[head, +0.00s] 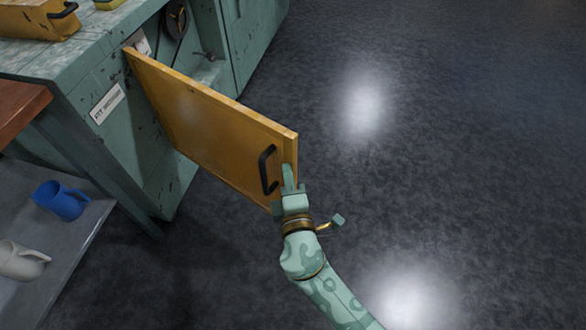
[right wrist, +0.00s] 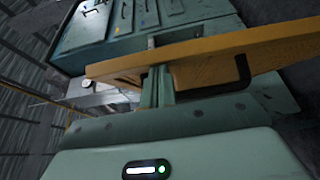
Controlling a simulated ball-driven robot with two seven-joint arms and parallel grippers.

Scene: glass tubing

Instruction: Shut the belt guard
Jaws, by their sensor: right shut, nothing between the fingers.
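The belt guard (head: 205,120) is a yellow hinged door on the green machine (head: 135,150). It stands swung wide open, with a black handle (head: 268,170) near its free edge. The pulley and belt (head: 175,20) show in the opening behind it. My right gripper (head: 288,178) is shut and empty, close by the guard's free edge, just right of the handle. In the right wrist view the shut fingers (right wrist: 157,88) reach up to the guard's yellow edge (right wrist: 200,48); I cannot tell whether they touch it. The handle shows there too (right wrist: 238,75). My left gripper is not in view.
A yellow box with a black handle (head: 40,18) sits on the machine top. A brown tabletop (head: 18,105) juts in at left. The dark floor at right is clear.

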